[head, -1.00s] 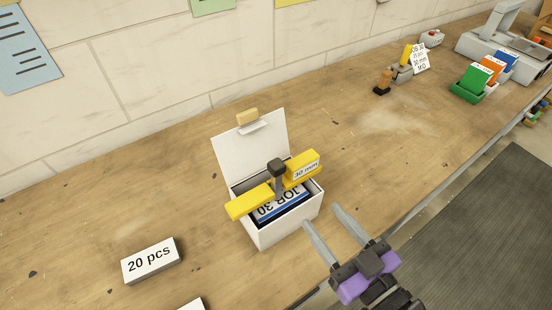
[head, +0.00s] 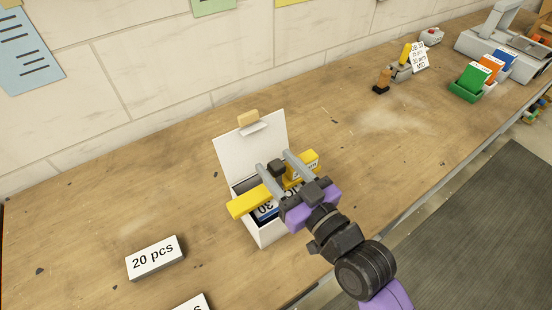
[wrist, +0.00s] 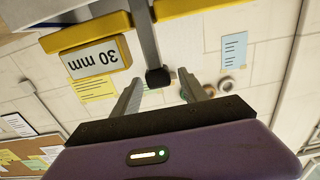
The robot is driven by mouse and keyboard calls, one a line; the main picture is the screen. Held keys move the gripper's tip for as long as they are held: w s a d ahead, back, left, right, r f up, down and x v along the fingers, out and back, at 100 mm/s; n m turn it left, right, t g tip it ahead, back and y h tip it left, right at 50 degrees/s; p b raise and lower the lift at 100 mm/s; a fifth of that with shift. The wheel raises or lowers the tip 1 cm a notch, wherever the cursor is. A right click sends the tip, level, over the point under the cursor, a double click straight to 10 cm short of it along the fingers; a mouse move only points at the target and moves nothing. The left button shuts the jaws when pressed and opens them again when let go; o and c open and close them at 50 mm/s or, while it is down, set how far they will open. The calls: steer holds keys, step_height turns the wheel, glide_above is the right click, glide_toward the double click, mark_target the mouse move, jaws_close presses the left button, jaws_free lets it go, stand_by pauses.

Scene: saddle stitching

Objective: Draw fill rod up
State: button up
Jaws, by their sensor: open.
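The fill rod (head: 277,168) is a dark grey upright post with a black square knob on top. It stands at the middle of a yellow crossbar (head: 245,204) that lies across an open white box (head: 267,234). In the wrist view the rod (wrist: 145,38) ends in its black knob (wrist: 158,77) close to the fingers. My gripper (head: 274,160) is open, with one finger on each side of the knob in the head view. I cannot tell whether either finger touches it. A blue and white JOB 30 item (head: 265,209) sits in the box, partly hidden by my gripper.
The box lid (head: 250,147) stands open at the back. A 30 mm label block (wrist: 96,58) sits on the crossbar. A "20 pcs" block (head: 154,257) lies front left. Coloured card holders (head: 474,80) and a grey machine (head: 490,45) stand far right. The bench middle is clear.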

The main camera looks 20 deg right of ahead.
steer(key=shift+w+a, duration=0.15)
steer(key=shift+w, duration=0.4)
jaws_close()
stand_by(1.1)
